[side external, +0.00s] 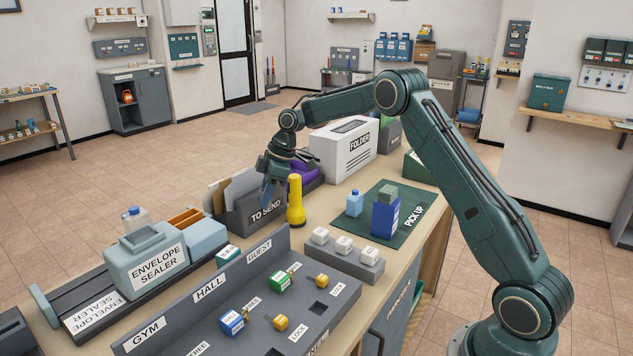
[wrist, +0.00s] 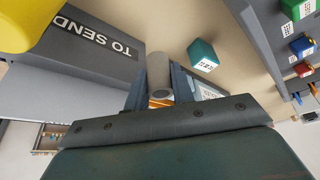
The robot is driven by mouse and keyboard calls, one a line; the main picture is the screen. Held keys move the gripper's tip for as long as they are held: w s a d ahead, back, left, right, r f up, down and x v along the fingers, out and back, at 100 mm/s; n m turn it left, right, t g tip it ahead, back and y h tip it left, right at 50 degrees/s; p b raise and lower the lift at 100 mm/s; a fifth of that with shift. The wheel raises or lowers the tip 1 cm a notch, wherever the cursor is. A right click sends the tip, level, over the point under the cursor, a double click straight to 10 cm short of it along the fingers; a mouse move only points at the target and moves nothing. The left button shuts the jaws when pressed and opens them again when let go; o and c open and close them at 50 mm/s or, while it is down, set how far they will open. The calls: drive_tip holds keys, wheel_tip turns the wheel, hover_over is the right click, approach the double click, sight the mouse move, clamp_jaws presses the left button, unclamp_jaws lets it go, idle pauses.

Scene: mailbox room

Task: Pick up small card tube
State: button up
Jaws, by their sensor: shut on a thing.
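The yellow thing (wrist: 25,22) is close by in the wrist view. A teal block (wrist: 202,54) lies near the tube. The envelope sealer (side external: 150,265), label panel (side external: 235,310) and FOLDER machine (side external: 343,152) crowd the bench. The PICK UP mat (side external: 395,235) holds several items.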

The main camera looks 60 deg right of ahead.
wheel_tip(320, 180, up, 8)
drive_tip(key=shift+r, duration=0.15)
idle(0.7)
